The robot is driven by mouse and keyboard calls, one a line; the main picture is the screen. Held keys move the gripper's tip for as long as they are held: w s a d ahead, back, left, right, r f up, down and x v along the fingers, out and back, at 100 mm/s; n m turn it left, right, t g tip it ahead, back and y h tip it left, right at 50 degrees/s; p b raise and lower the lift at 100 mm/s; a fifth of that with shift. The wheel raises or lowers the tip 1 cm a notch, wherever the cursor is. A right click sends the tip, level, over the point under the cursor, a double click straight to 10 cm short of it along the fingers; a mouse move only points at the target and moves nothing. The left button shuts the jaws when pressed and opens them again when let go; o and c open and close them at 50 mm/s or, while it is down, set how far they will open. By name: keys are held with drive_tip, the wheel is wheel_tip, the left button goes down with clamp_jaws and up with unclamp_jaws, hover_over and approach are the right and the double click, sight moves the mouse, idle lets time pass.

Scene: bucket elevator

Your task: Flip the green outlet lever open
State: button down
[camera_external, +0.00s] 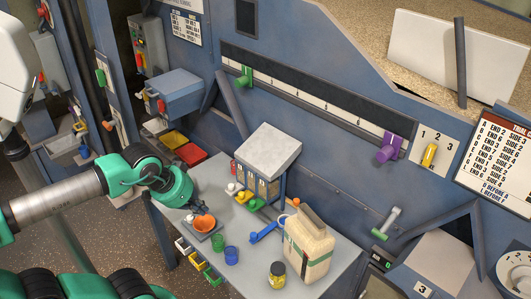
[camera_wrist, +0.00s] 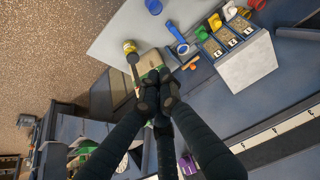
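A green-handled lever (camera_external: 380,234) on a short grey rod juts from the blue machine panel, low and right of the table in the external view. I take it as the outlet lever. My gripper (camera_external: 187,206) is at the table's left end, far left of this lever and apart from it; its fingers are mostly hidden behind my teal wrist there. In the wrist view my gripper (camera_wrist: 159,98) has its dark fingertips bunched together, with nothing visible held.
A beige jug (camera_external: 312,252) and a yellow jar (camera_external: 277,273) stand on the grey table (camera_external: 225,180) between my gripper and the lever. A purple handle (camera_external: 388,150) sits above the lever.

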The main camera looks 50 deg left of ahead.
drive_tip(key=w+a+r+m+y+p, duration=0.25)
drive_tip(key=w+m+y, duration=0.25)
drive_tip(key=w+m, duration=0.55)
drive_tip(key=w+d+r+m+t+y, duration=0.1)
drive_tip(key=w+d+m+t, duration=0.1)
drive_tip(key=w+d+m, duration=0.35)
drive_tip(key=w+d+r+m+t+y, duration=0.1)
drive_tip(key=w+d+m+t, duration=0.15)
drive_tip(key=w, duration=0.65)
drive_tip(key=w+d+f+m+t+h+p, duration=0.1)
drive_tip(key=w+d+m+t+h, duration=0.25)
drive_tip(key=d+m, duration=0.95)
drive_tip(key=w+d+f+m+t+h+p, duration=0.1)
drive_tip(key=w+d+m+t+h+p, duration=0.25)
drive_tip(key=d, duration=1.75)
wheel_tip(320, 180, down, 27)
drive_tip(key=w+m+b, duration=0.1)
drive_tip(key=b, duration=0.1)
drive_tip(key=shift+w+a+r+g, duration=0.2)
drive_tip(key=shift+a+g, duration=0.05)
drive_tip(key=shift+g, duration=0.1)
